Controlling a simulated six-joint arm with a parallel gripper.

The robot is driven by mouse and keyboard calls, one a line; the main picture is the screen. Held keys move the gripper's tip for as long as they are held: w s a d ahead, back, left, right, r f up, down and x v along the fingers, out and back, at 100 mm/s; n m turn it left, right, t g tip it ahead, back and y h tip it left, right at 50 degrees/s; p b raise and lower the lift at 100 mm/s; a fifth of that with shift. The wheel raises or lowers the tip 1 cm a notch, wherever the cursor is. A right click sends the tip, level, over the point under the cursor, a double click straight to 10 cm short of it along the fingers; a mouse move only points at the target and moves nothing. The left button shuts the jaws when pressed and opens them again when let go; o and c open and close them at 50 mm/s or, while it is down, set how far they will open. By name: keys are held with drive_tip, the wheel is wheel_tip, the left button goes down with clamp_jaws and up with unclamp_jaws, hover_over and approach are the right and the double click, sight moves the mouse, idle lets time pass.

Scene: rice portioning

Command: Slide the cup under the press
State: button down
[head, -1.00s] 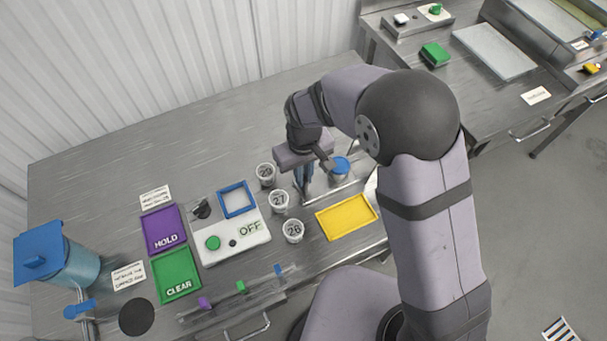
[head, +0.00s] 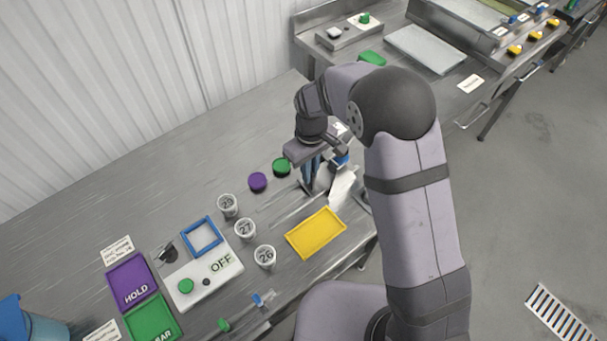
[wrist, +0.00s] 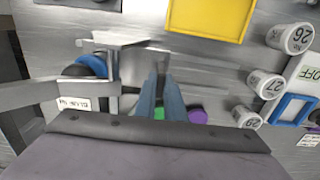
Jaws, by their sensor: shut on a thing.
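My gripper (head: 309,188) points down over the steel table, behind the yellow tray. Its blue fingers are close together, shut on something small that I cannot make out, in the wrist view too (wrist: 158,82). The press, a metal frame with a blue round part (head: 341,160), stands just right of the fingers, partly hidden by my arm. In the wrist view its blue part (wrist: 92,66) is left of the fingers. Three white numbered cups stand left of the tray: 26 (head: 265,257), 27 (head: 245,230) and one further back (head: 228,205). No cup shows clearly at the press.
The yellow tray (head: 315,233) lies in front of my gripper. Purple (head: 258,182) and green (head: 281,167) discs lie to its left. A control box (head: 205,280) with a blue frame, and purple (head: 132,283) and green (head: 152,320) trays, are further left. The table's back is clear.

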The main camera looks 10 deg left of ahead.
drive_tip(key=shift+w+d+r, duration=0.1)
drive_tip(key=shift+w, duration=0.15)
drive_tip(key=c, duration=1.8)
unclamp_jaws()
drive_tip(key=shift+d, duration=0.15)
drive_tip(key=shift+c, duration=0.2)
drive_tip(key=shift+r+b, duration=1.2)
drive_tip(key=shift+r, duration=2.45)
